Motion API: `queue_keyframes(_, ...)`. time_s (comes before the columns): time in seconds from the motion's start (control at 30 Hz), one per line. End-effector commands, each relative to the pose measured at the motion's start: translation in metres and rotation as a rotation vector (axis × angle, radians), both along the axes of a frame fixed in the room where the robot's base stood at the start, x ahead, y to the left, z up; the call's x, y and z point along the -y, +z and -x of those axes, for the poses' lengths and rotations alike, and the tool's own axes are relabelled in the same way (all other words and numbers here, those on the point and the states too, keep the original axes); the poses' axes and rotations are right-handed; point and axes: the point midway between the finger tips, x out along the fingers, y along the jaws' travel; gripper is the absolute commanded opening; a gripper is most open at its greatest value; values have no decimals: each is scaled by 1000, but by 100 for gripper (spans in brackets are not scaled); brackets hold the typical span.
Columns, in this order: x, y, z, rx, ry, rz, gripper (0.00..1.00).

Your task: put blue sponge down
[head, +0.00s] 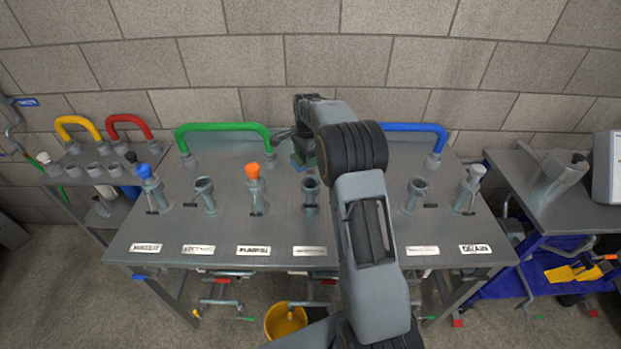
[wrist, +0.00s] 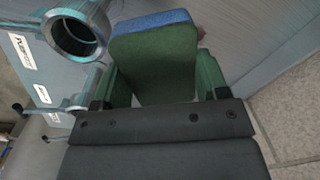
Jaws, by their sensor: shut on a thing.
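The blue sponge (wrist: 152,60) fills the upper middle of the wrist view, with a green broad face and a blue top edge. My gripper (wrist: 158,82) is shut on it, with one green finger at each side. In the head view my gripper (head: 302,148) is over the back of the grey table (head: 330,232), between the green and blue curved pipes. Only a small bit of the sponge shows below it there. I cannot tell whether the sponge touches the table top.
An open grey pipe fitting (wrist: 75,36) is close left of the sponge. Several fittings, including an orange-capped one (head: 254,188), line the table. A green curved pipe (head: 222,128) and a blue one (head: 414,128) stand at the back. A yellow bucket (head: 285,322) is below.

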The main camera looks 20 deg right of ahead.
Motion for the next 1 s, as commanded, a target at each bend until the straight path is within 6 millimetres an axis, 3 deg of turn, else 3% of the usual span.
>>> queue_keyframes(0.2, 39, -23, -24, 2, -368, 8, 46)
queue_keyframes(0.4, 57, -34, -32, 4, -548, 10, 46)
queue_keyframes(0.7, 61, -81, -33, 3, -594, 11, 46)
queue_keyframes(1.0, 61, -100, -34, 5, -593, 10, 46)
